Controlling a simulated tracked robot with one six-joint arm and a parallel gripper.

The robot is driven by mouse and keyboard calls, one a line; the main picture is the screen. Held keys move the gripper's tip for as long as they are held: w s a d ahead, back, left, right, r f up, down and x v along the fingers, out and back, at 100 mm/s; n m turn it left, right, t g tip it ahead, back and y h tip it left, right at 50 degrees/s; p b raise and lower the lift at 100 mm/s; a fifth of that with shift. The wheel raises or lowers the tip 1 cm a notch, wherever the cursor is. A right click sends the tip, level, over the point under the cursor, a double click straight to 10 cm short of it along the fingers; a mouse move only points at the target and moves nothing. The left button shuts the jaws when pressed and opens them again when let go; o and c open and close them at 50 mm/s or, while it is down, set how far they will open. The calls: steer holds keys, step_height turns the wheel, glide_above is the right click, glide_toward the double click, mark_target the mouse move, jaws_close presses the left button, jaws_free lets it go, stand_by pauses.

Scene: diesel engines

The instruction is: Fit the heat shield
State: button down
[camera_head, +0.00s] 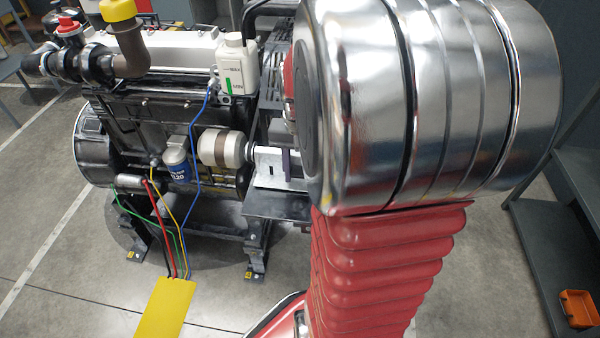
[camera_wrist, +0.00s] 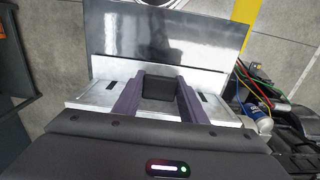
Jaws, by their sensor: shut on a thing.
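The heat shield (camera_wrist: 97,91) is a bent, silvery plate with dark slots near its left and right ends. My gripper (camera_wrist: 158,90) is shut on its middle, with a dark block between the two fingers. In the head view the shield (camera_head: 268,166) shows partly, upright with one slot visible, just right of the cream cylinder on the engine (camera_head: 150,110). My gripper (camera_head: 291,165) shows there only as dark fingers; my arm hides the rest. A dark, glossy plate (camera_wrist: 170,38) lies beyond the shield in the wrist view; whether they touch is unclear.
A dark shelf (camera_head: 280,205) juts out below the shield. A cream cylinder with a brown band (camera_head: 222,148) and a blue-labelled filter (camera_head: 177,168) are close on the left. Cables run to a yellow panel (camera_head: 165,308). Grey shelving with an orange bin (camera_head: 578,309) stands right.

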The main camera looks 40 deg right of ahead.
mark_target(299, 172)
steer(key=shift+f, duration=0.2)
steer(key=shift+f, duration=0.1)
steer(key=c, duration=1.1)
jaws_free()
step_height(299, 172, up, 12)
steer(key=shift+a, duration=0.15)
